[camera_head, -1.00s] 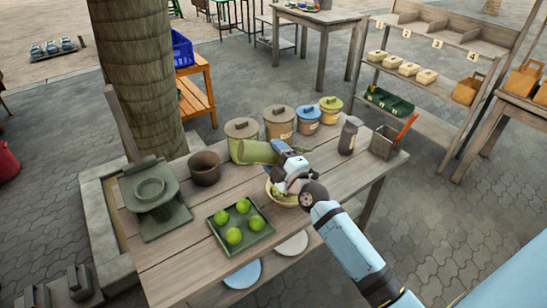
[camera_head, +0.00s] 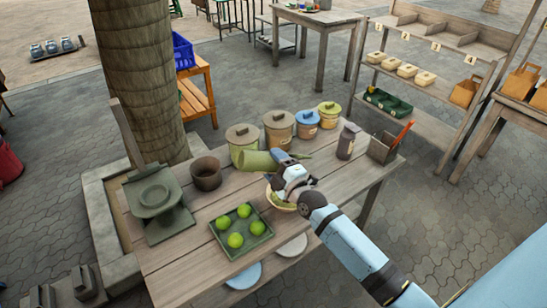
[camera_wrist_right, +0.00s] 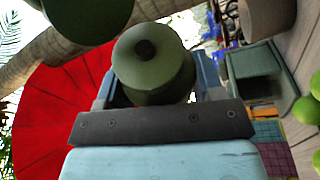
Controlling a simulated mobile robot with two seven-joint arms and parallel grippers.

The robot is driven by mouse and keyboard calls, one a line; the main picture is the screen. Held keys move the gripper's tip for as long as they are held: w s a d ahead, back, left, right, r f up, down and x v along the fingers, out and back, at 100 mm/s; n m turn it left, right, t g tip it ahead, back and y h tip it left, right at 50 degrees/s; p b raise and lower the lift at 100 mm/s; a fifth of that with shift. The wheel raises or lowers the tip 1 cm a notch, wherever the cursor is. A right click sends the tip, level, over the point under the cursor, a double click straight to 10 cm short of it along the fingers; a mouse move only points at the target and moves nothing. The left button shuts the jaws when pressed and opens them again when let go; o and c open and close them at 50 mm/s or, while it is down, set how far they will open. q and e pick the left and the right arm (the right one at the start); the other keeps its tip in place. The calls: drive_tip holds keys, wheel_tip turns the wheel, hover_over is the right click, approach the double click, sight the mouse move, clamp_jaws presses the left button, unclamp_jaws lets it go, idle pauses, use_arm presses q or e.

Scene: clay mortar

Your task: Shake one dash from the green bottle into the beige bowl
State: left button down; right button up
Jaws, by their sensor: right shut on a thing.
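My right gripper (camera_head: 283,163) is shut on the green bottle (camera_head: 257,161). The bottle lies nearly level in the jaws, with its broad end to the left, and is held above the table. A narrow green part shows to the right of the jaws. In the right wrist view the bottle (camera_wrist_right: 152,65) shows a rounded end with a dark spot, between the jaws. The beige bowl (camera_head: 283,207) stands on the table below my right wrist, which hides much of it. I cannot tell whether anything has fallen from the bottle. My left gripper is out of view.
Lidded pots (camera_head: 279,126) stand behind the bottle. A dark brown bottle (camera_head: 347,141) and a grey box (camera_head: 383,149) are to the right. A dark cup (camera_head: 206,173), a green tray (camera_head: 226,246) of several limes and a grey-green stand (camera_head: 158,197) are to the left.

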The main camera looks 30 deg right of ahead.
drive_tip(key=shift+a+f+n, duration=0.1)
drive_tip(key=shift+n, duration=0.4)
drive_tip(key=shift+f+n+g+p, duration=0.2)
drive_tip(key=shift+n+g+p, duration=0.2)
drive_tip(key=shift+n, duration=0.2)
drive_tip(key=n+p, duration=0.1)
drive_tip(key=n+g+p, duration=0.1)
drive_tip(key=shift+f+n, duration=0.25)
drive_tip(key=shift+n, duration=0.15)
drive_tip(key=r+n+p, duration=0.1)
drive_tip(key=p, duration=0.2)
drive_tip(key=d+n+g+p, duration=0.1)
drive_tip(key=n+p, duration=0.1)
drive_tip(key=p, duration=0.2)
drive_tip(key=shift+s+d+r+n+h, duration=0.15)
drive_tip(key=shift+d+r+n+h, duration=0.15)
drive_tip(key=shift+r, duration=0.05)
drive_tip(key=shift+d+g+p, duration=0.1)
drive_tip(key=shift+g+p, duration=0.2)
drive_tip(key=shift+p, duration=0.2)
drive_tip(key=shift+d+n, duration=0.1)
drive_tip(key=shift+n, duration=0.3)
